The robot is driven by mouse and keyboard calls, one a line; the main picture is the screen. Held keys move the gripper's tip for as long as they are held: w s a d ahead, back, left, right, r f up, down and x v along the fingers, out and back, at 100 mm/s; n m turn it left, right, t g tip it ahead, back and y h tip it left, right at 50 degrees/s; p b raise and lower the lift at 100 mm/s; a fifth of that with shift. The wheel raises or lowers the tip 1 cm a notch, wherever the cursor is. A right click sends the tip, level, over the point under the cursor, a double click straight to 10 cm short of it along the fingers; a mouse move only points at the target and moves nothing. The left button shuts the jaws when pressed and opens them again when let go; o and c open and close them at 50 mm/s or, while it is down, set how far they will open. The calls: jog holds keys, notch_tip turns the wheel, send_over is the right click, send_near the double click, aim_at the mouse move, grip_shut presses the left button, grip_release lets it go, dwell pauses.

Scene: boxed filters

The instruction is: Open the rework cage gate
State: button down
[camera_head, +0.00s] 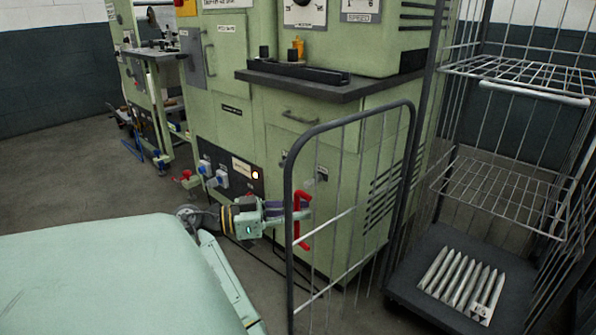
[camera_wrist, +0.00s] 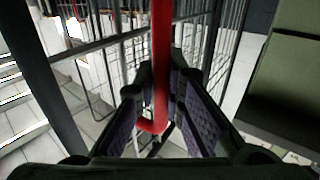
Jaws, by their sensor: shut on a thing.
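The rework cage gate (camera_head: 350,119) is a grey tube frame with thin vertical bars. It stands swung out from the cage (camera_head: 438,130) on the right, in front of the green machine. A red handle (camera_head: 297,232) is on the gate's left upright; it also shows in the wrist view (camera_wrist: 161,70), running down between my fingers. My gripper (camera_head: 290,207) reaches the handle from the left. In the wrist view its purple-padded fingers (camera_wrist: 160,115) stand on both sides of the red handle, shut on it. The contact faces are partly hidden.
The cage has wire shelves (camera_head: 500,188) and a dark base (camera_head: 405,282) with several pale filters (camera_head: 462,280) on it. The green machine (camera_head: 300,130) with its dark ledge (camera_head: 300,84) stands close behind the gate. Grey floor (camera_head: 75,175) is open at the far left.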

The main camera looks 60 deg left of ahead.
jog(key=shift+f, duration=0.1)
jog(key=c, duration=1.6)
grip_release()
jog(key=shift+c, duration=0.2)
jog(key=v, duration=1.2)
